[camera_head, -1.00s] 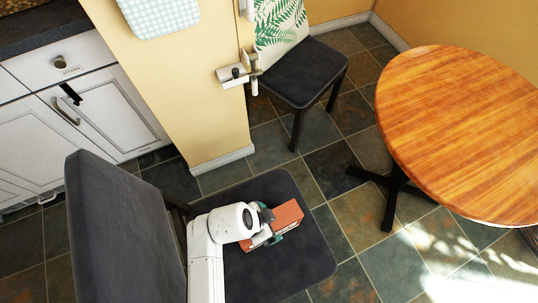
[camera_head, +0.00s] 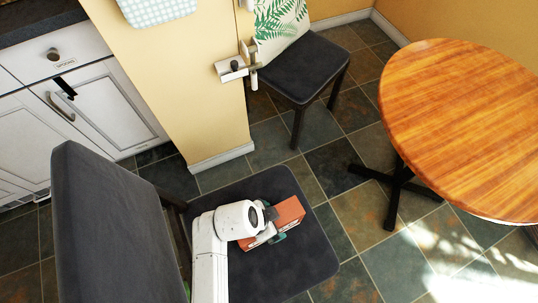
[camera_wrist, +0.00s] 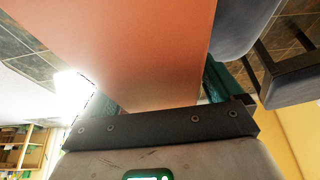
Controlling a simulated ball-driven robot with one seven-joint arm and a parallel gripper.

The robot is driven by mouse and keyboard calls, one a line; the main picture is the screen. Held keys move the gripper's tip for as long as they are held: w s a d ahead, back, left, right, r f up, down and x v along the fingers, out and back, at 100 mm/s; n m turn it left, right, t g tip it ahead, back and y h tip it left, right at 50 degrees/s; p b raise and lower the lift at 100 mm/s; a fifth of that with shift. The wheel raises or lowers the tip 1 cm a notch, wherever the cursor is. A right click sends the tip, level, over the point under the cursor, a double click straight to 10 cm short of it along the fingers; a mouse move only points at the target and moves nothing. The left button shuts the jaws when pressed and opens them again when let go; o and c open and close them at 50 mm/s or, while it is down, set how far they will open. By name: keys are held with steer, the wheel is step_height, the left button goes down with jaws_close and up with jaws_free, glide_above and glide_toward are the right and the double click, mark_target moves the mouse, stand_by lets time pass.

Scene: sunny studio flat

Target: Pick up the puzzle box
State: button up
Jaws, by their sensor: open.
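The puzzle box (camera_head: 289,213) is an orange-red block with a pale side, lying on the dark seat of the near chair (camera_head: 310,262). My gripper (camera_head: 266,229) is at the box, low over the seat, and its wrist hides part of the box. In the wrist view the box (camera_wrist: 150,45) is large and close, its near end between my two green-tipped fingers (camera_wrist: 162,92). The jaws are open, one finger on each side of the box. I cannot tell whether either finger touches it.
The near chair's tall back (camera_head: 105,225) stands left of my arm. A round wooden table (camera_head: 465,125) is at the right. A second dark chair (camera_head: 300,70) with a leaf-print cushion (camera_head: 280,25) is behind, beside a yellow wall (camera_head: 200,90). White cabinets (camera_head: 90,110) are at the left.

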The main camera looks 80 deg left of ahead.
stand_by(0.3)
steer(key=c, duration=1.5)
steer(key=shift+c, duration=0.2)
